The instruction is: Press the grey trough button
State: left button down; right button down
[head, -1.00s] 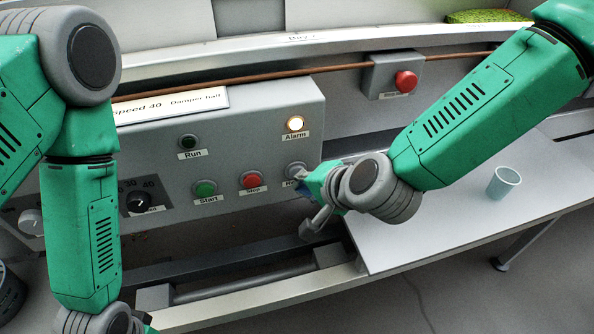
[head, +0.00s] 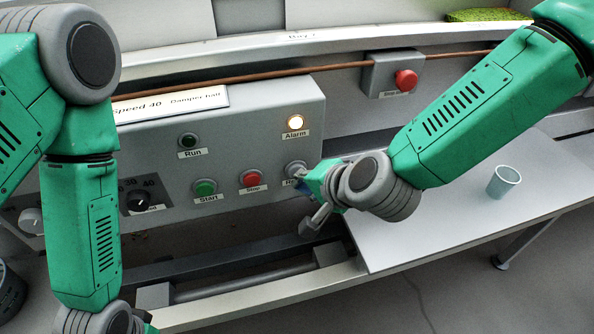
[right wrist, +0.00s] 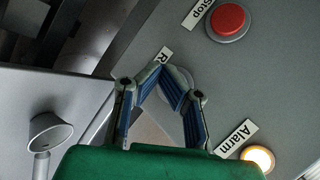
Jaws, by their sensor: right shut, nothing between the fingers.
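The grey button (head: 296,169) is a round knob at the right end of the grey control panel, above a label starting with "R". My right gripper (head: 304,187) is at this button's lower right in the head view and partly covers its label. In the right wrist view the fingers (right wrist: 163,72) are shut and empty, with their tips over the grey button (right wrist: 187,76), which they partly hide. I cannot tell whether the tips touch it. My left arm comes down at the left, but its gripper is out of the picture.
The red Stop button (head: 251,179), green Start button (head: 205,188) and lit Alarm lamp (head: 295,122) are close by. A red button box (head: 388,76) hangs behind. A cup (head: 503,182) stands on the white table (head: 440,228) at the right.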

jog(key=shift+w, duration=0.15)
dwell(0.3)
jog(key=shift+w+a+r+p, duration=0.1)
jog(key=shift+w+r+p, duration=0.05)
jog(key=shift+w+p, duration=0.15)
jog(key=shift+w+a, duration=0.15)
jog(key=shift+w, duration=0.2)
dwell(0.8)
jog(key=shift+s, duration=0.1)
jog(key=shift+s+d+p, duration=0.25)
jog(key=shift+s+p, duration=0.05)
jog(key=shift+s, duration=0.4)
jog(key=shift+s+d+p, duration=0.1)
jog(key=shift+s+d, duration=0.15)
jog(key=shift+s, duration=0.55)
jog(key=shift+s+d+p, duration=0.1)
jog(key=shift+s+d, duration=0.2)
jog(key=shift+s, duration=0.5)
jog(key=shift+s+d+p, duration=0.1)
jog(key=shift+s+d, duration=0.15)
jog(key=shift+s, duration=0.55)
